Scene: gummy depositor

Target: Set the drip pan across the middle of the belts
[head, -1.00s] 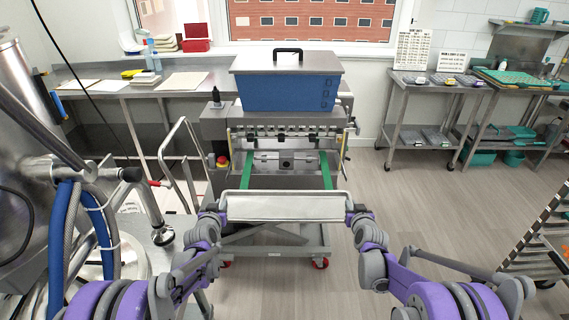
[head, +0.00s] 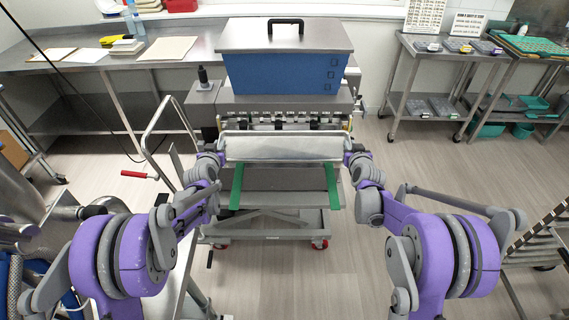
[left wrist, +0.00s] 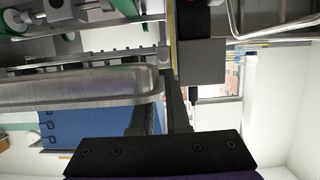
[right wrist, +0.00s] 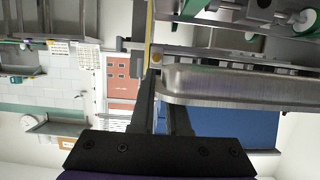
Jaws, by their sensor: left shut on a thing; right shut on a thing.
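The drip pan (head: 283,148) is a long shallow metal tray held level between my two grippers, in front of the depositor's nozzle row. My left gripper (head: 219,157) is shut on the pan's left end, and my right gripper (head: 348,157) is shut on its right end. The pan also shows in the left wrist view (left wrist: 80,92) and the right wrist view (right wrist: 230,87). Two green belts, left (head: 237,187) and right (head: 332,186), run out toward me, below and in front of the pan. The pan hides their far parts. I cannot tell whether it touches them.
The depositor carries a blue hopper (head: 285,70) with a grey lid above the nozzles (head: 275,118). A metal rail (head: 165,130) stands to the left of the machine. A steel bench (head: 130,50) runs along the back left. Open floor lies to the right.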

